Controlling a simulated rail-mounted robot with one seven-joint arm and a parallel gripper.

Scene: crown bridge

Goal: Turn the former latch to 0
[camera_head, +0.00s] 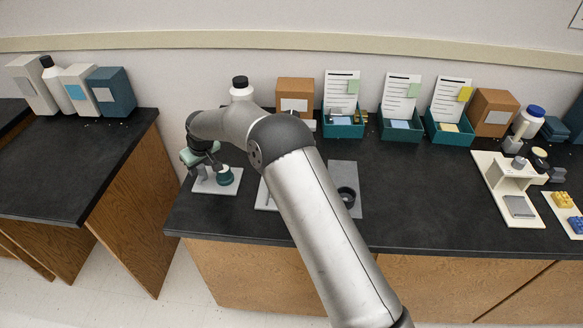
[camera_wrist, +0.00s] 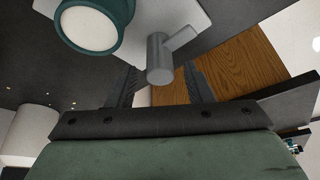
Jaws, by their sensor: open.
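The former, a teal round cup with a pale end (camera_wrist: 88,25), sits on a white base plate (camera_wrist: 205,15) in the wrist view. It also shows in the head view (camera_head: 225,176). The latch, which looks to be the grey cylinder with a short side arm (camera_wrist: 160,62), stands beside the former. Its arm points up and right in the wrist view. My gripper (camera_wrist: 158,88) is open, with one dark finger on each side of the latch's lower end in the picture. I cannot tell whether either finger touches it. In the head view my wrist hides much of the plate.
A grey mat with a dark ring (camera_head: 346,196) lies to the right on the black bench. A white bottle (camera_head: 242,93) and teal trays (camera_head: 343,130) stand along the back. The bench's left edge is close to the plate, with a gap before another bench (camera_head: 60,165).

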